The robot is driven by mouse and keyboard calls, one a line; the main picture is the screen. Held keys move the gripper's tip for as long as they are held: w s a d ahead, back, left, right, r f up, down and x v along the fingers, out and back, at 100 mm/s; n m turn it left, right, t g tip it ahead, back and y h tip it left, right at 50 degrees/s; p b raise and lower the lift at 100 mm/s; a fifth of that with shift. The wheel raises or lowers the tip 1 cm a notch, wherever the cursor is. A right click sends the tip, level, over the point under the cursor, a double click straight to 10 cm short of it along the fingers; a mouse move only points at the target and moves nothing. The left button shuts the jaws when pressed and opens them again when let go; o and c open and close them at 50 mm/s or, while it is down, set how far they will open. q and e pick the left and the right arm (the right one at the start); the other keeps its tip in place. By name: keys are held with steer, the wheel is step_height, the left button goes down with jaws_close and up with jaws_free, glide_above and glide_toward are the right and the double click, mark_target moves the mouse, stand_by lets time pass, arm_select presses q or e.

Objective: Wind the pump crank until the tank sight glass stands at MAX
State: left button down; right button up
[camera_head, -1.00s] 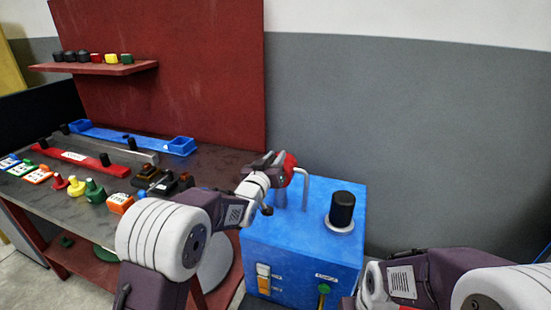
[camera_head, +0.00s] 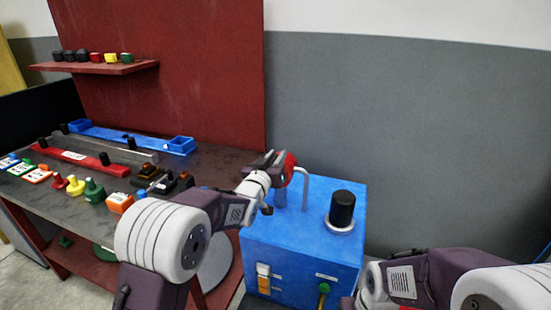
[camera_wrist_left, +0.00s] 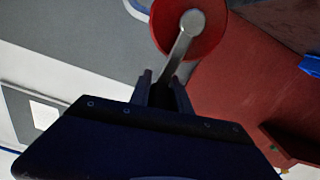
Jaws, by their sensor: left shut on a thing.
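The pump crank has a red round hub (camera_head: 290,163) above the back left of the blue tank box (camera_head: 300,225). In the left wrist view, the red disc (camera_wrist_left: 190,28) carries a silver crank arm (camera_wrist_left: 184,45). My left gripper (camera_head: 272,160) is shut on the dark crank handle, mostly hidden between its fingers (camera_wrist_left: 163,92). A narrow window on the box front, apparently the sight glass (camera_head: 263,277), is pale above and orange below. Its small labels are unreadable. My right arm shows at lower right; its gripper is out of view.
A bent silver pipe (camera_head: 305,185) rises beside the crank. A black cylinder (camera_head: 342,209) stands on the box top, and a green knob (camera_head: 324,288) is on its front. The crowded workbench (camera_head: 60,208) is at left; the grey wall (camera_head: 430,140) is behind.

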arm_select(q)
steer(key=shift+s+d+f+m+b, duration=0.25)
steer(key=shift+d+m+b, duration=0.55)
steer(key=shift+m, duration=0.3)
steer(key=shift+s+d+f+m+b, duration=0.25)
steer(key=shift+d+m+b, duration=0.4)
steer(key=shift+m+b, duration=0.4)
steer(key=shift+s+d+f+m+b, duration=0.25)
steer(key=shift+d+m+b, duration=0.5)
steer(key=shift+m, duration=0.4)
steer(key=c, duration=1.2)
jaws_free()
steer(key=b+v, duration=0.1)
steer(key=v, duration=0.8)
